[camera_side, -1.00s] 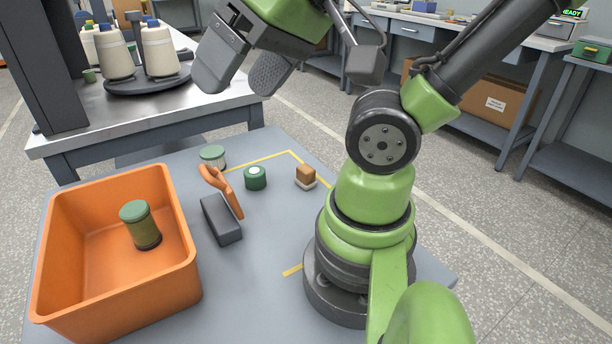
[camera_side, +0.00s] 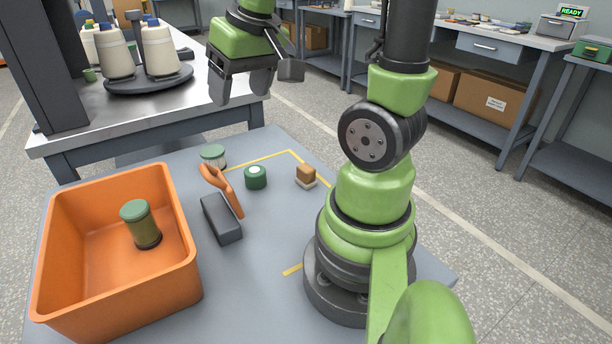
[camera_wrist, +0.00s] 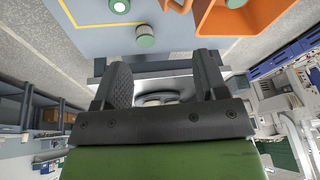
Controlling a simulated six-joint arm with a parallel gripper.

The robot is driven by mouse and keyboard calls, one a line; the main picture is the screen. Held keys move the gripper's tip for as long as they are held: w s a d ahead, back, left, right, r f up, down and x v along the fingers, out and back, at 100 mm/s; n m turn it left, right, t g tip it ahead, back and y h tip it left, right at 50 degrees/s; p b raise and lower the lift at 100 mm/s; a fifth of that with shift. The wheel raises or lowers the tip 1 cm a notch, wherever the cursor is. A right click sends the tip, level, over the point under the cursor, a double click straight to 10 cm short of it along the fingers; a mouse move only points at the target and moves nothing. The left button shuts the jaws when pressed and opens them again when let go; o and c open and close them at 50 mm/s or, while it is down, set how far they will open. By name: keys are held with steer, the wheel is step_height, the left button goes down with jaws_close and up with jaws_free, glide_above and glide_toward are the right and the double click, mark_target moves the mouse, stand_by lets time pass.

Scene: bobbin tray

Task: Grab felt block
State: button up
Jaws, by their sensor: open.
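A dark grey block (camera_side: 221,218), which looks like the felt block, lies on the grey-blue table in the side view, right of the orange bin. An orange curved tool (camera_side: 222,188) lies against its far right side; I cannot tell whether it rests on the block. I cannot make out the block in the wrist view. My gripper (camera_side: 243,92) is open and empty, high up beyond the far edge of the table and well away from the block. Its two spread fingers also show in the wrist view (camera_wrist: 163,72).
The orange bin (camera_side: 178,245) holds a green-topped spool (camera_side: 141,225). Beyond the block stand a green-lidded jar (camera_side: 213,156) and a green round piece (camera_side: 255,177). A small tan block (camera_side: 306,173) sits on a pale base near my arm. Thread cones (camera_side: 160,50) stand on the rear bench.

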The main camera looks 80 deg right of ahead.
steer(key=s+d+f+m+g, duration=0.1)
steer(key=s+d+f+g, duration=0.2)
steer(key=d+f, duration=0.65)
steer(key=y, duration=0.1)
glide_above(306, 167)
steer(key=shift+m+g, duration=0.3)
steer(key=shift+g, duration=0.1)
step_height(306, 167, down, 6)
steer(key=shift+s+r, duration=0.1)
step_height(306, 167, down, 4)
steer(key=shift+s+r, duration=0.1)
steer(key=shift+r, duration=0.15)
steer(key=shift+w+f, duration=0.2)
steer(key=shift+f, duration=3.05)
steer(key=c, duration=1)
steer(key=shift+r, duration=0.1)
